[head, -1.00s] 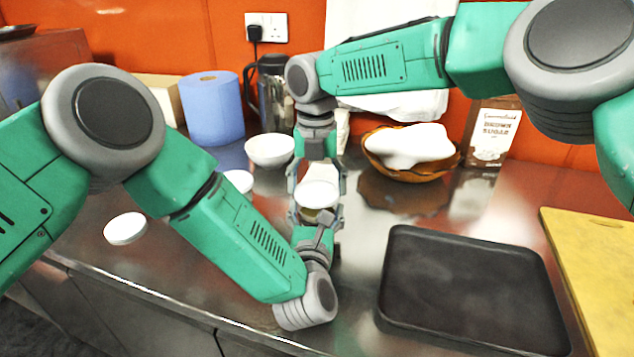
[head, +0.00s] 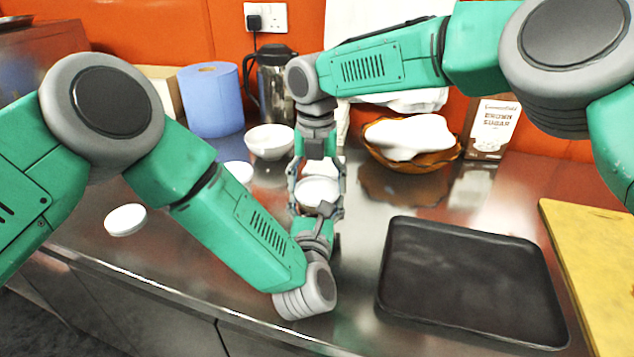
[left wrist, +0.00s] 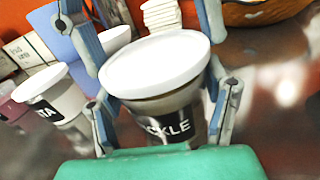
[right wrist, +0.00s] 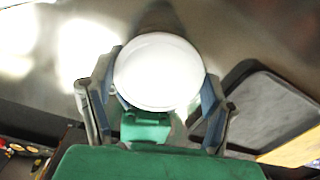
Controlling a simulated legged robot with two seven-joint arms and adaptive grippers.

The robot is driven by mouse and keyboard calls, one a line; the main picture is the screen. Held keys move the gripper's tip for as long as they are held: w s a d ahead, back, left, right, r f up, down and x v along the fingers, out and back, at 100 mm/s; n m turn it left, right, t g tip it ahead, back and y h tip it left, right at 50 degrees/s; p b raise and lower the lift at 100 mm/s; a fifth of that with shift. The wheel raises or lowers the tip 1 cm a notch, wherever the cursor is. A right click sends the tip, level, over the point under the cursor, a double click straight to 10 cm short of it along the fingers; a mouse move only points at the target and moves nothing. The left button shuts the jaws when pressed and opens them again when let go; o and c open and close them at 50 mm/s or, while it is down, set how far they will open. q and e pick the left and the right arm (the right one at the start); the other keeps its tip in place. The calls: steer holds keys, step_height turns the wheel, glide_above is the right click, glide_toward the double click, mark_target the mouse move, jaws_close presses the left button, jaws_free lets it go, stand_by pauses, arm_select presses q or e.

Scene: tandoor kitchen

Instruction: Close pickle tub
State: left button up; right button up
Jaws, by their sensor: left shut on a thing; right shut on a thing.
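The pickle tub (left wrist: 165,115) is a clear tub with a black label, upright in the left wrist view. Its white lid (left wrist: 155,65) lies over its mouth, looking slightly tilted there; whether it is pressed down all round is unclear. The lid also shows in the head view (head: 318,191) and from above in the right wrist view (right wrist: 158,72). My left gripper (head: 316,222) is shut on the tub's body from the front. My right gripper (head: 318,180) reaches down from behind and is shut on the lid, one finger at each side. The lid hides the tub's mouth.
A loose white disc (head: 125,219) lies at the counter's left. A second lidded tub (left wrist: 55,100) stands just behind, near a white bowl (head: 270,142). A dark tray (head: 470,280) and yellow board (head: 590,270) lie right. A wicker basket (head: 412,160) stands behind.

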steer(key=shift+f, duration=0.55)
